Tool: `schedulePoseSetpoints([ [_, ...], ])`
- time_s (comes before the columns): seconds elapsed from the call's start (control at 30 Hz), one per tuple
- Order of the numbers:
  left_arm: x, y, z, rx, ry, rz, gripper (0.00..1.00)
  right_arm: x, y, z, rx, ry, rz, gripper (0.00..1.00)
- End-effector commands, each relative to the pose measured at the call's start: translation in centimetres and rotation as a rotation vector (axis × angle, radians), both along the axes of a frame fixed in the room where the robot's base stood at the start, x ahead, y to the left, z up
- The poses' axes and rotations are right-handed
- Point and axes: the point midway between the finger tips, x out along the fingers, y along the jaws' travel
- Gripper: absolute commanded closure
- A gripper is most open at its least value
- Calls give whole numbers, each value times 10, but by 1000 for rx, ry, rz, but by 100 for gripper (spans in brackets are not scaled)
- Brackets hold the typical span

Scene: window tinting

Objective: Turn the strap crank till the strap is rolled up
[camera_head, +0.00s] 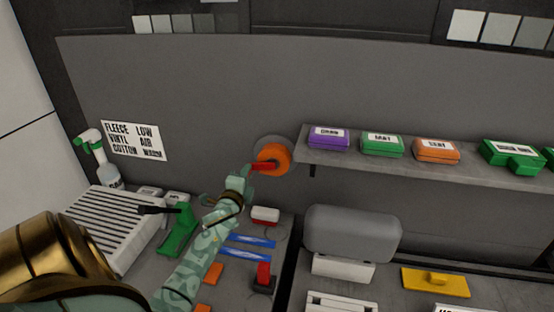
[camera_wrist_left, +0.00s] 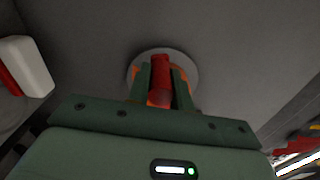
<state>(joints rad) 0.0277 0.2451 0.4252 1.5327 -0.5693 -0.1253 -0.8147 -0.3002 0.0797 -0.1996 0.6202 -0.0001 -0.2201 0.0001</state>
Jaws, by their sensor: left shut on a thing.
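The strap crank shows as an orange round drum (camera_head: 275,154) with a red handle (camera_head: 262,167), mounted on a grey disc on the grey wall panel, left of the shelf. My left gripper (camera_head: 249,170) reaches up to it from below. In the left wrist view the gripper (camera_wrist_left: 160,82) has its two green fingers on either side of the red handle (camera_wrist_left: 160,68), shut on it. The orange drum (camera_wrist_left: 134,72) and the grey disc (camera_wrist_left: 188,62) show behind the fingers. No strap can be made out. My right gripper is not in view.
A grey shelf (camera_head: 410,168) with purple, green and orange boxes juts out right of the crank. Below lie a white ribbed tray (camera_head: 110,225), a green tool (camera_head: 178,232), blue strips (camera_head: 252,241), a grey rounded block (camera_head: 350,232) and a yellow trowel-like piece (camera_head: 436,282). A spray bottle (camera_head: 103,165) stands at left.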

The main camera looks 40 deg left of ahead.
Motion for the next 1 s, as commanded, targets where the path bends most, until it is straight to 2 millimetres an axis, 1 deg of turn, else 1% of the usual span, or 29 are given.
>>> schedulePoseSetpoints([
  [0.03, -1, 1, -4, -19, -9, 3, 87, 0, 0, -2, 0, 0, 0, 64],
  [0.37, -1, 3, -4, -39, -21, 5, 87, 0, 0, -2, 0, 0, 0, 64],
  [0.47, 0, 0, -8, -77, -41, 5, 87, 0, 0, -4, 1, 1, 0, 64],
  [0.8, 10, -19, -35, -366, -199, 3, 87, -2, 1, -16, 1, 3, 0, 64],
  [1.0, 16, -29, -48, -522, -286, 2, 87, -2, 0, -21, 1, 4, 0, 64],
])
